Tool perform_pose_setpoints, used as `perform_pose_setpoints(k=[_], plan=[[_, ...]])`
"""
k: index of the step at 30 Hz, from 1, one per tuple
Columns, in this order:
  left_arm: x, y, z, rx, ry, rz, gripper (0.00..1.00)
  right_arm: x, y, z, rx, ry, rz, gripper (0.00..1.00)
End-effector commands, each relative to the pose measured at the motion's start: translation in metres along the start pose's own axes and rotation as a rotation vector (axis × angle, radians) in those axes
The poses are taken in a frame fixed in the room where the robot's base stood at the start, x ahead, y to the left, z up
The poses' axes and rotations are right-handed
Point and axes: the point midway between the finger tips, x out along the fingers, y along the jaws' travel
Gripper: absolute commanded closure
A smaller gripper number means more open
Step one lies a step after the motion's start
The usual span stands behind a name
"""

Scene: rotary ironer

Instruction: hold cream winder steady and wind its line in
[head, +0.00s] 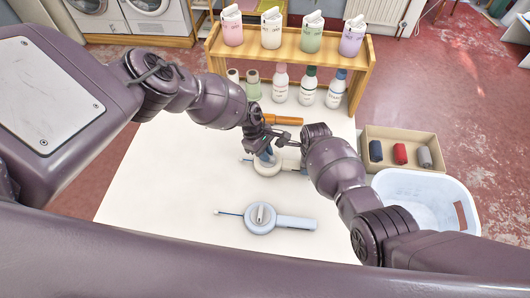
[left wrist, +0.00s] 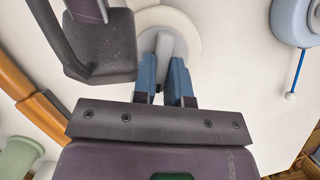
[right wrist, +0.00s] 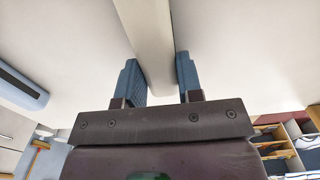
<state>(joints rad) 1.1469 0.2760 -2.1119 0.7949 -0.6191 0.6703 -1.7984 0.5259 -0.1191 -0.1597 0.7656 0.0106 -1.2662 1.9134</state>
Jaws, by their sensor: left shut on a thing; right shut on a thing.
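The cream winder (head: 267,168) lies on the white table, its round body partly hidden by my grippers. My left gripper (head: 266,155) is over the round body from above. In the left wrist view its blue fingers (left wrist: 165,82) are shut on the grey-white crank knob (left wrist: 165,48). My right gripper (head: 301,160) is on the winder's right side. In the right wrist view its fingers (right wrist: 160,80) are closed around the long cream handle (right wrist: 148,35). A short blue piece of line (head: 245,160) shows at the body's left.
A light blue winder (head: 293,222) lies nearer on the table (head: 160,195). An orange winder (head: 284,120) lies behind my grippers. A wooden shelf (head: 290,55) with bottles stands at the back. A cardboard box (head: 405,136) and a white basket (head: 430,185) stand at right.

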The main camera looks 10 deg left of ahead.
Motion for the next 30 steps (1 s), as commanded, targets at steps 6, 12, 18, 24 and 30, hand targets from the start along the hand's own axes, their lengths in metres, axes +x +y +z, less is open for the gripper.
perform_pose_setpoints(k=[6, 12, 18, 24, 30], plan=[[0.000, 0.001, 0.002, 0.000, -0.002, 0.001, 1.00, 0.000, 0.000, 0.001, -0.001, -0.001, 0.000, 0.95], [0.000, 0.001, 0.001, -0.001, -0.002, 0.001, 0.64, 0.000, 0.000, 0.001, -0.001, -0.001, 0.000, 0.95], [0.000, 0.000, 0.001, -0.001, -0.001, 0.001, 0.61, 0.000, 0.000, 0.001, 0.000, -0.001, 0.000, 0.95], [-0.004, 0.000, 0.000, -0.002, 0.000, 0.001, 0.61, 0.000, 0.000, 0.000, 0.000, 0.000, 0.000, 0.95], [-0.024, 0.001, -0.001, -0.001, 0.000, 0.002, 0.61, 0.000, 0.000, 0.000, 0.000, 0.000, 0.000, 0.95]])
